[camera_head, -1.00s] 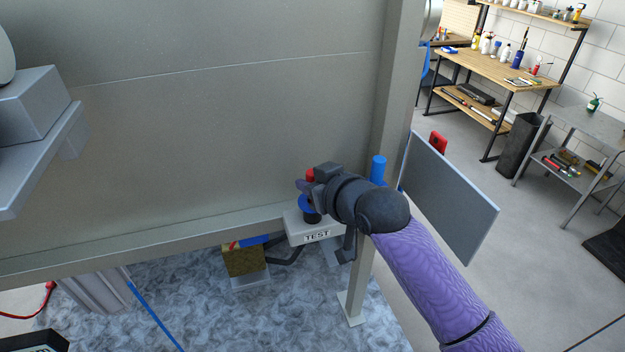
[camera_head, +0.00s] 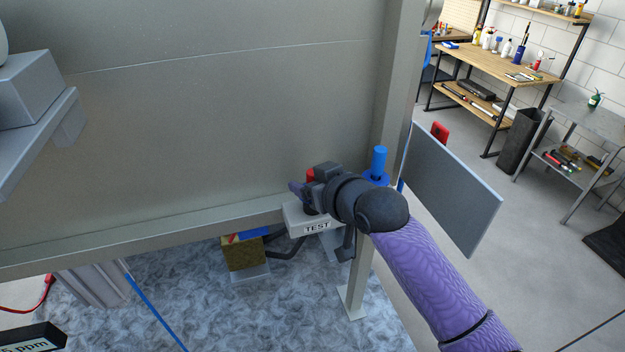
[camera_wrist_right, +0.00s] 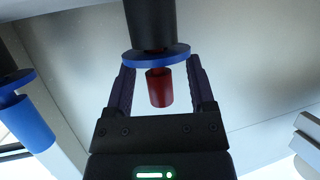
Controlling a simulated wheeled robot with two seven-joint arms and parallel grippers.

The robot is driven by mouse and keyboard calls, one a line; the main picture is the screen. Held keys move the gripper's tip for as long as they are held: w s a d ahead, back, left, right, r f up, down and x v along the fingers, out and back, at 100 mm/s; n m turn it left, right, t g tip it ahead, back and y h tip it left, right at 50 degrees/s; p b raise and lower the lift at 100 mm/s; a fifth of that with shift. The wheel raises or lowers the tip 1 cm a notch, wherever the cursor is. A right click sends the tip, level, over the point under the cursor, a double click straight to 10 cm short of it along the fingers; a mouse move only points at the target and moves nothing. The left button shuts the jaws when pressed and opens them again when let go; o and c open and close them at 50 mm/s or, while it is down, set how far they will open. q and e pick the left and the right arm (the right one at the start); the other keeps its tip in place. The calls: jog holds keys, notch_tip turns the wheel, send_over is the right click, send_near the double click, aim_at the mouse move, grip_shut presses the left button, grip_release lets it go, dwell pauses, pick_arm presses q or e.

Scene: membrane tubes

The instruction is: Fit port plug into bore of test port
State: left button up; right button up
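A red cylinder (camera_wrist_right: 158,88), which looks like the port plug's grip, stands at the test port on the bracket labelled TEST (camera_head: 318,228). A blue disc (camera_wrist_right: 156,54) lies between the red cylinder and a black cylindrical body (camera_wrist_right: 150,22), probably the port. The bore is hidden, so I cannot tell how deep anything sits. My right gripper (camera_wrist_right: 161,85) is around the red cylinder, with a gap on both sides, its fingertips close to the disc. It also shows at the test port in the head view (camera_head: 299,190). My left gripper is out of view.
A blue cylinder with a blue disc (camera_head: 378,160) stands beside the metal post, close to my right wrist. A grey panel (camera_head: 452,195) stands right of it. A large metal wall (camera_head: 200,120) rises behind, with a ledge along its bottom.

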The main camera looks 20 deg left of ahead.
jog(key=shift+d, duration=0.1)
jog(key=b+v, duration=0.1)
jog(key=v, duration=0.8)
jog(key=shift+s+d+r, duration=0.15)
jog(key=shift+s+d, duration=0.1)
jog(key=shift+s, duration=0.05)
